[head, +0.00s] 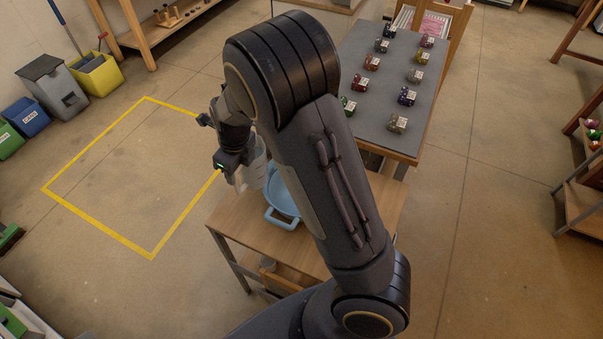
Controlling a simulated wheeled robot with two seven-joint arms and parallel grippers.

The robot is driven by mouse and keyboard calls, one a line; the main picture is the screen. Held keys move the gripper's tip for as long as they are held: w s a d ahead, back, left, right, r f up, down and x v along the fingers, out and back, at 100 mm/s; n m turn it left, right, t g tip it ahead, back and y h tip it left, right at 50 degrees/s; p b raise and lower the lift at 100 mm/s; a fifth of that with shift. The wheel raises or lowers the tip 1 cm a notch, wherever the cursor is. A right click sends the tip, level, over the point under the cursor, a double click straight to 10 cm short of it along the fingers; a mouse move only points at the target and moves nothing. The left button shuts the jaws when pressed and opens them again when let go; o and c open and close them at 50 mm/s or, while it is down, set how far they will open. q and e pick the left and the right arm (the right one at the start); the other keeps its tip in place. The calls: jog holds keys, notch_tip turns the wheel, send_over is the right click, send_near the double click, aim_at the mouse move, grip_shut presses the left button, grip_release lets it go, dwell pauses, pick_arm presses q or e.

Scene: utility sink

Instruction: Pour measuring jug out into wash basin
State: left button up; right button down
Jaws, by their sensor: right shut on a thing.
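The measuring jug (256,168) is pale and see-through, seen just right of my right gripper (238,178). The gripper is shut on it, though the fingers are partly hidden. The jug is up near the left rim of the light blue wash basin (283,222). I cannot tell its exact tilt or whether anything is in it. The basin sits on a wooden table, and my right arm hides its right part. My left gripper is not in view.
The wooden table (236,224) has bare top left of the basin. Behind it a grey-topped table (388,62) holds several small coloured items. Bins (97,74) stand at the far left. The yellow-taped floor area (120,185) is clear.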

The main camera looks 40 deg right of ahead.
aim_at(257, 162)
jog(key=shift+d+r, duration=0.1)
jog(key=shift+r, duration=0.05)
jog(key=s+d+t+y, duration=0.1)
jog(key=d+r+t+y, duration=0.1)
jog(key=s+d+y, duration=0.1)
jog(key=y, duration=0.1)
jog(key=shift+s+d+r+t, duration=0.3)
jog(key=shift+d+t, duration=0.05)
jog(key=shift+t, duration=0.05)
dwell(0.4)
jog(key=shift+s+d, duration=0.1)
jog(key=shift+s+d+y, duration=0.1)
jog(key=shift+d+y, duration=0.15)
jog(key=shift+y, duration=0.05)
jog(key=shift+s+d+t+y, duration=0.55)
jog(key=shift+d+t+y, duration=0.15)
jog(key=shift+d, duration=0.1)
dwell(0.4)
jog(key=shift+s+d+f+t+y, duration=0.3)
jog(key=shift+d+t+y, duration=0.15)
jog(key=shift+y, duration=0.25)
jog(key=shift+s+d+f+t+y, duration=0.2)
jog(key=shift+d+f+t+y, duration=0.15)
jog(key=shift+t+y, duration=0.3)
dwell(1.2)
